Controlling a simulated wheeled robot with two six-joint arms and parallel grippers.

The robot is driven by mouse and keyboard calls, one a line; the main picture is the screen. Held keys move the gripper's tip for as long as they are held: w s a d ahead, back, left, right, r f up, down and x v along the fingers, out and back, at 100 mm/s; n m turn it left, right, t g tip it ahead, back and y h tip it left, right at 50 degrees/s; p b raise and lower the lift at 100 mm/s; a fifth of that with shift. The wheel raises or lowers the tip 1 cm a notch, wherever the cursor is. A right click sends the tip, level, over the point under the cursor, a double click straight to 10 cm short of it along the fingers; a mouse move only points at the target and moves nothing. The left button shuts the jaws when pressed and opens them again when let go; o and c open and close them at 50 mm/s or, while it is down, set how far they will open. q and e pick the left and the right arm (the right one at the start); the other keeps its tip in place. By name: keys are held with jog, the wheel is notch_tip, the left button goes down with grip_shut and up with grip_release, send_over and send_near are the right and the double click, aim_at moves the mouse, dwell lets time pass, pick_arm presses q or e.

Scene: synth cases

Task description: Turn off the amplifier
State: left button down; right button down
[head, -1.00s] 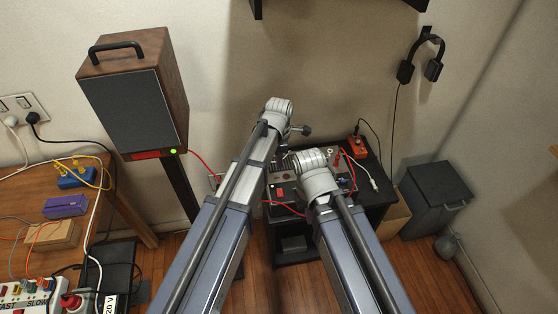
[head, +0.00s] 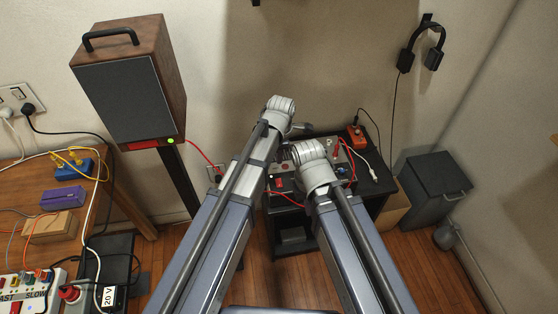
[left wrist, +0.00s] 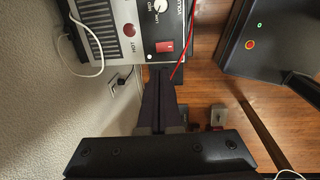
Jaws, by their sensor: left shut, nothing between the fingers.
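The amplifier (left wrist: 80,22) fills the top left of the left wrist view, with a silver front and a black panel. The panel carries a white knob (left wrist: 160,6) and a red rocker switch (left wrist: 165,46). My left gripper (left wrist: 160,72) is shut and empty, its tips just below the switch in that view; I cannot tell whether they touch. In the head view the red switch (head: 279,183) shows on the low black stand between my arms. There my left wrist (head: 301,128) shows in part, and its fingertips are hidden. My right gripper is hidden behind its own arm.
A red cable (left wrist: 186,45) hangs beside the switch. A dark box with a green light (left wrist: 262,28) is at the right of the left wrist view. A speaker (head: 130,90) and a cluttered wooden table (head: 25,180) stand left. An orange box (head: 356,134) sits behind on the stand.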

aim_at(278, 180)
pick_arm(q)
jog(key=f+b, duration=0.4)
jog(key=w+f+b, duration=0.1)
jog(key=f+b, duration=0.7)
jog(key=shift+w+a+f, duration=0.2)
jog(key=shift+w+f, duration=0.05)
jog(key=shift+f, duration=0.15)
